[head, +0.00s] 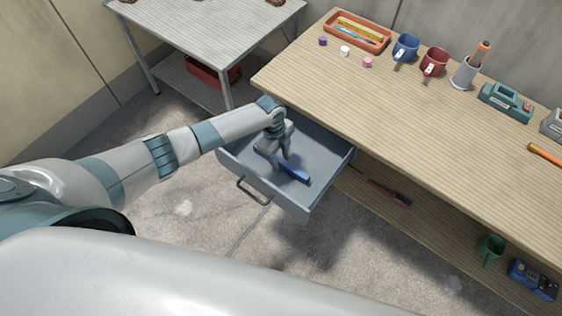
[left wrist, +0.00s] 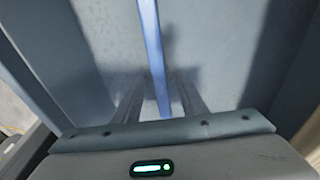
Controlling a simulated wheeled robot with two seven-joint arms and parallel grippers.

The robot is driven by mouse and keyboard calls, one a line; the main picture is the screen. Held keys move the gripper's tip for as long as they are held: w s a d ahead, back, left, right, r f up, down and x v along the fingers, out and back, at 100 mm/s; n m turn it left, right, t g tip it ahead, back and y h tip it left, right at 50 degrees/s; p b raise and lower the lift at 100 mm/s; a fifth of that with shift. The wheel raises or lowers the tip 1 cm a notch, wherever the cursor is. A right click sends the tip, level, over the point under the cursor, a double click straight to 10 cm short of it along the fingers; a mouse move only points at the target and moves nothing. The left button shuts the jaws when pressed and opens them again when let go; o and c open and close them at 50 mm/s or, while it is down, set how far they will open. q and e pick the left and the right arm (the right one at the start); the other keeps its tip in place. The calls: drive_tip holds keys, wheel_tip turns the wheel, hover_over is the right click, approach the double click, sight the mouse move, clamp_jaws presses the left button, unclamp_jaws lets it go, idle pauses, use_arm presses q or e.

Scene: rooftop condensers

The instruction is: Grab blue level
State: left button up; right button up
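The blue level (head: 295,171) lies in the open grey-blue drawer (head: 318,194) under the workbench. My left gripper (head: 277,160) reaches down into the drawer over the level's far-left part. In the left wrist view the level (left wrist: 154,50) runs as a narrow blue bar down the middle. The left fingers (left wrist: 158,95) show dimly on either side of it, with a gap to the bar on both sides, so the gripper looks open. Whether the fingertips reach down to the level's height is hard to tell. My right gripper is not in view.
The drawer walls surround the gripper closely. The wooden workbench (head: 430,130) stands just right, carrying an orange tray (head: 357,31), mugs and a teal device (head: 506,102). A grey table (head: 205,25) stands behind.

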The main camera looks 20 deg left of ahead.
sight(281, 161)
use_arm(q)
drive_tip(key=shift+d+f, duration=0.1)
drive_tip(key=shift+f, duration=0.45)
clamp_jaws()
drive_tip(key=shift+r, duration=0.1)
wheel_tip(281, 161, up, 10)
drive_tip(key=shift+f+b, duration=0.2)
drive_tip(key=shift+b, duration=0.6)
drive_tip(key=shift+r, duration=0.2)
